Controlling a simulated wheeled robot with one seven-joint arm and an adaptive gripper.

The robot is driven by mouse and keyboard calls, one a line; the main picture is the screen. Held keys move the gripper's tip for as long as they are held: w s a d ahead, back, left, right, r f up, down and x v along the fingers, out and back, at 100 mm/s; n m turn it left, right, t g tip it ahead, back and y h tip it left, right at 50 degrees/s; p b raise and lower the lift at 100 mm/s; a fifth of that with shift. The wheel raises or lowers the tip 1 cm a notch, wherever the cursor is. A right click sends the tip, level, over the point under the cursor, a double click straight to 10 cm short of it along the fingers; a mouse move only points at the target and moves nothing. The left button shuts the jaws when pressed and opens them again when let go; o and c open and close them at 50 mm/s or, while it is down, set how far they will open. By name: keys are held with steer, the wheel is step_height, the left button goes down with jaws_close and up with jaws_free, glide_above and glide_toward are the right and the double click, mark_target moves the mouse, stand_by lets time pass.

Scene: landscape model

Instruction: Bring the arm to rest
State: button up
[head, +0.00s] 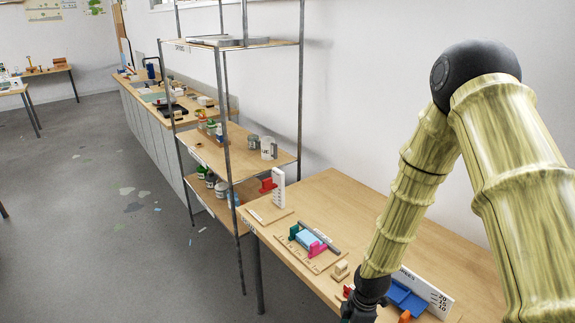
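My arm comes in from the right side of the head view, bent at a black elbow, with its forearm pointing down. My gripper (357,313) is at the bottom edge, over the front part of the wooden table (335,190). Only its dark upper part shows. Its fingertips are cut off by the frame, so I cannot tell whether it is open or shut, or whether it holds anything.
A board with blue, pink and green blocks (312,240) lies left of the gripper. A white upright with a red piece (278,187) stands behind it. A blue tray (405,298) is close right. A metal-framed shelf (226,130) stands beyond the table. Grey floor (110,240) is open at left.

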steer(key=s+d+f+m+b, duration=0.1)
steer(key=s+f+m, duration=0.4)
steer(key=s, duration=0.3)
steer(key=s+d+f+m+b, duration=0.2)
steer(key=s+f+m, duration=0.4)
steer(key=s, duration=0.3)
steer(key=s+d+f+m+h+b, duration=0.1)
steer(key=s+d+f+m, duration=0.1)
steer(key=s+f+m, duration=0.3)
steer(key=s+m, duration=0.2)
steer(key=s, duration=0.2)
steer(key=shift+s+f+m, duration=0.25)
steer(key=shift+f+m, duration=0.05)
steer(key=shift+f, duration=0.05)
